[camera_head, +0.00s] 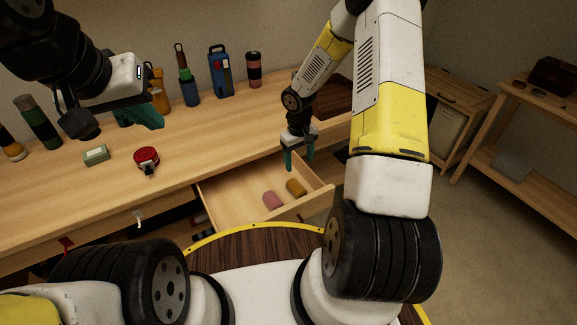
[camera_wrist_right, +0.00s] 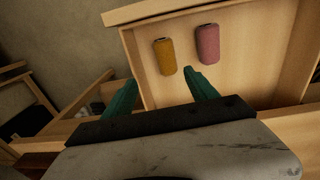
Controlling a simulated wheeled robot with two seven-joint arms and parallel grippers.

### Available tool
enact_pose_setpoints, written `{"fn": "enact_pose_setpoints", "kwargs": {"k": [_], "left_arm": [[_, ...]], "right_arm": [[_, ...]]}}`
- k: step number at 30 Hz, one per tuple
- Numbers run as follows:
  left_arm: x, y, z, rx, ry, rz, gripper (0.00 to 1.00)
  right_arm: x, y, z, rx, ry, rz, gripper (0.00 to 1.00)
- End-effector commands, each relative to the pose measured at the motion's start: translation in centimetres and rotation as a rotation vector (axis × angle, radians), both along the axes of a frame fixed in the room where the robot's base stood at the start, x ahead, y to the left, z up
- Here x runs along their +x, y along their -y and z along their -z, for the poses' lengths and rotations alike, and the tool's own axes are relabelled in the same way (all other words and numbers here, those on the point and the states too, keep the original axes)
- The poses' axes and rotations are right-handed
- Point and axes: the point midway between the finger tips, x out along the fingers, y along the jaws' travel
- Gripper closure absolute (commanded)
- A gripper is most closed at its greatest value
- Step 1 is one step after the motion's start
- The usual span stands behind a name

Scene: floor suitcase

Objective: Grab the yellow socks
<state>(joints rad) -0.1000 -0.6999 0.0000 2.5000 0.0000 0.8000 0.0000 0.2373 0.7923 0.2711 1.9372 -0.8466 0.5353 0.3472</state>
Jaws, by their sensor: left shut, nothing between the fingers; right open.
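The yellow socks (camera_head: 296,188) are a rolled mustard-yellow bundle lying in the open drawer (camera_head: 235,197). They also show in the right wrist view (camera_wrist_right: 165,57), beyond the fingertips and between them. A pink roll (camera_head: 272,201) lies beside them, and it shows in the right wrist view (camera_wrist_right: 208,44) too. My right gripper (camera_head: 299,160) is open and empty, pointing down above the back right part of the drawer, apart from the socks. Its teal fingers show in the right wrist view (camera_wrist_right: 160,88). My left gripper (camera_head: 140,116) is shut and empty above the tabletop at the left.
The drawer is pulled out from the wooden table (camera_head: 190,150). Several bottles, including a blue flask (camera_head: 221,72), stand along the wall. A wooden shelf (camera_head: 530,120) is at the right.

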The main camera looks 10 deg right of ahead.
Motion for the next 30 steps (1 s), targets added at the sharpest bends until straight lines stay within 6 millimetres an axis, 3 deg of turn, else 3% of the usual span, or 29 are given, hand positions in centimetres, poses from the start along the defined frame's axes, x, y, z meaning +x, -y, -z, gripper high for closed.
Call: {"fn": "enact_pose_setpoints", "kwargs": {"k": [1, 3, 6, 17, 24, 30], "left_arm": [[0.0, 0.0, 0.0, 0.000, 0.000, 0.000, 1.00], [0.0, 0.0, 0.0, 0.000, 0.000, 0.000, 1.00], [0.0, 0.0, 0.0, 0.000, 0.000, 0.000, 1.00], [0.0, 0.0, 0.0, 0.000, 0.000, 0.000, 1.00], [0.0, 0.0, 0.0, 0.000, 0.000, 0.000, 1.00], [0.0, 0.0, 0.0, 0.000, 0.000, 0.000, 1.00]], "right_arm": [[-0.2, -0.5, 2.1, 0.014, -0.019, -0.008, 0.33], [-0.3, -0.8, 4.1, 0.027, -0.032, -0.017, 0.33], [-0.3, -1.2, 5.8, 0.038, -0.040, -0.023, 0.33], [-0.4, -1.2, 9.7, 0.043, -0.046, -0.028, 0.33], [-0.2, -0.7, 13.2, 0.044, -0.046, -0.027, 0.33], [-0.1, -0.7, 14.2, 0.043, -0.043, -0.027, 0.33]]}}
